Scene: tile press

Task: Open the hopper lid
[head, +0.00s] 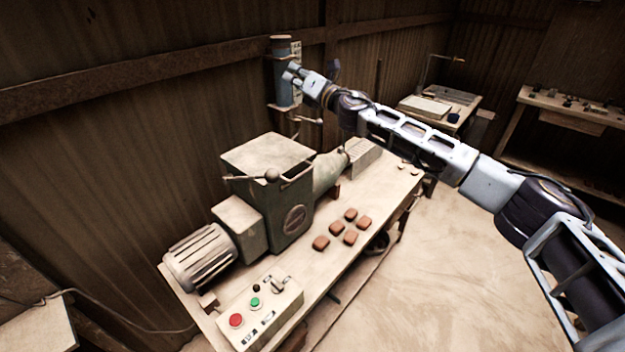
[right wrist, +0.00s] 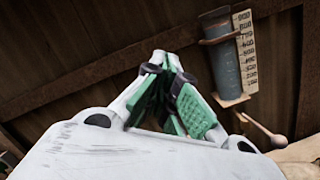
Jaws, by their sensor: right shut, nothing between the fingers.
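The hopper lid (head: 266,154) is a flat, pale, worn plate lying level on top of the green hopper (head: 290,200) in the head view. It looks closed. A bar with a round knob (head: 272,175) runs along its front side. My right gripper (head: 291,73) is up by the wall, above and behind the hopper, apart from the lid. Its green-padded fingers (right wrist: 168,85) are shut with nothing between them in the right wrist view. The lid is not in clear sight in that view. My left gripper is not in view.
A grey cylinder with a scale (right wrist: 222,70) hangs on the wall close to my right gripper. A motor (head: 200,257), a button box (head: 262,310) and several brown tiles (head: 350,237) are on the bench (head: 335,270). Open floor lies to the right.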

